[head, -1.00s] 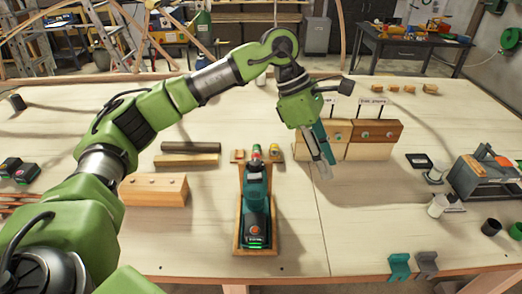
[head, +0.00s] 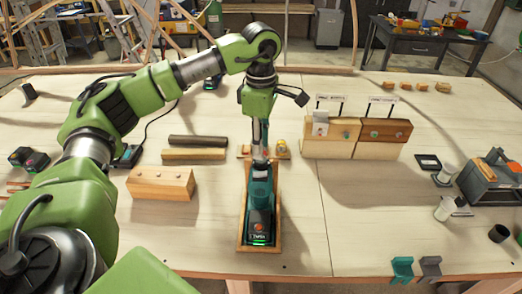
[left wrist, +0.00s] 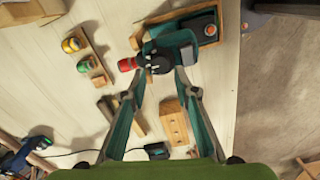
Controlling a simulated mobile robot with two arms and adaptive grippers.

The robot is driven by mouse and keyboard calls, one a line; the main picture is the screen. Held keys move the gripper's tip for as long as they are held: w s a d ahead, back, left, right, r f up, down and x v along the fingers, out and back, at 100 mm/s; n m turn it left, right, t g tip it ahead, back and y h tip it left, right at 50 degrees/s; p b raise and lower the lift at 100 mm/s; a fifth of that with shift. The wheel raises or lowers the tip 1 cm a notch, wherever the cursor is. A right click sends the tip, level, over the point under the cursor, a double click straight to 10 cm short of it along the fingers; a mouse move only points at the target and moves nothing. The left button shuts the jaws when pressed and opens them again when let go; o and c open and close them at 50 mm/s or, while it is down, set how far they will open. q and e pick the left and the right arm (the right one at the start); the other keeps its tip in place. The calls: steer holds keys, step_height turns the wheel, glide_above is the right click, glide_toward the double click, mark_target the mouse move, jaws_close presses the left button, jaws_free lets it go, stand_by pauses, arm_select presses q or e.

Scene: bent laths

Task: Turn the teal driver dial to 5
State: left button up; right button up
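The teal driver (head: 260,205) lies in a wooden cradle (head: 243,245) at the front middle of the table. In the left wrist view the driver (left wrist: 178,42) shows a red nose (left wrist: 127,64) and a dark round dial with pale marks (left wrist: 160,64). Its setting is too small to read. My left gripper (head: 260,165) points down over the driver's front end and partly hides it in the head view. In the left wrist view my left gripper (left wrist: 159,77) is open, its fingertips spread by the dial. Contact cannot be told. My right gripper is not in view.
A drilled wooden block (head: 160,184) and two bars (head: 195,154) lie left of the cradle. Upright blocks with signs (head: 357,135) stand at the back right. A grey toolbox (head: 490,185) is at the far right.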

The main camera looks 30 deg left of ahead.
mark_target(261, 161)
arm_select(q)
steer(key=shift+f+p, duration=0.35)
steer(key=shift+f, duration=1.65)
jaws_close()
